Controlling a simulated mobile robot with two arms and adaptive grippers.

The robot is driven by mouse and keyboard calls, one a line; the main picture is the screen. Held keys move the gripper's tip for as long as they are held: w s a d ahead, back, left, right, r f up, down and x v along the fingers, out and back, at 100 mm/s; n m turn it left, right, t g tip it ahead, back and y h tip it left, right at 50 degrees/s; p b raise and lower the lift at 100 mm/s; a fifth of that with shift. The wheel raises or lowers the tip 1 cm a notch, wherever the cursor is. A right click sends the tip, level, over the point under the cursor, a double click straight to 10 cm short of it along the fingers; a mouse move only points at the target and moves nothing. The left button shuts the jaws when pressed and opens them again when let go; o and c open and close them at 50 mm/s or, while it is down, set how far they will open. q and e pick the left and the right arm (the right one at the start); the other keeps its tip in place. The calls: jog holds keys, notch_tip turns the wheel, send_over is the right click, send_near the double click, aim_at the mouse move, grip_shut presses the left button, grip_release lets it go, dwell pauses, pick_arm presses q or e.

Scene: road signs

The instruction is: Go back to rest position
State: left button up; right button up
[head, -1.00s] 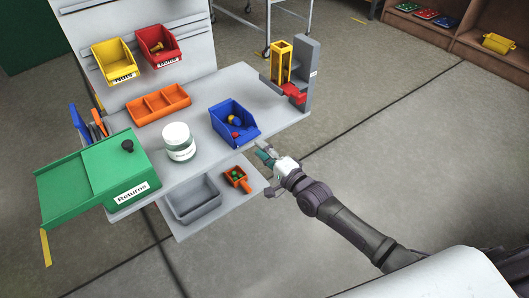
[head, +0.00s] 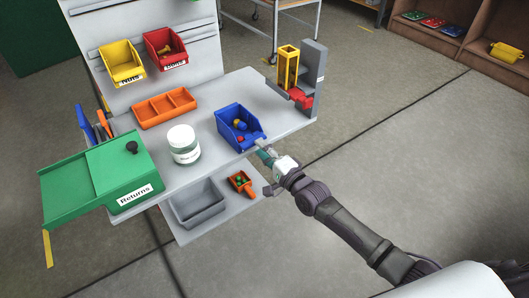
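My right gripper (head: 267,160) is at the front edge of the grey workbench (head: 215,138), close to the front of the blue bin (head: 236,126). The blue bin holds a few small coloured pieces. I cannot tell whether the gripper touches the bin or whether its fingers are open. My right arm reaches in from the lower right. My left gripper does not show.
A green Returns box (head: 100,180), a white-lidded jar (head: 184,144) and an orange tray (head: 165,107) stand on the bench. A yellow and grey fixture (head: 300,75) is at its right end. A grey tub (head: 200,203) and an orange scoop (head: 241,183) lie below. Floor at right is clear.

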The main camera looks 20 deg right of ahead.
jog(key=shift+b+x, duration=0.95)
jog(key=shift+x, duration=0.8)
jog(key=shift+s, duration=0.1)
grip_shut()
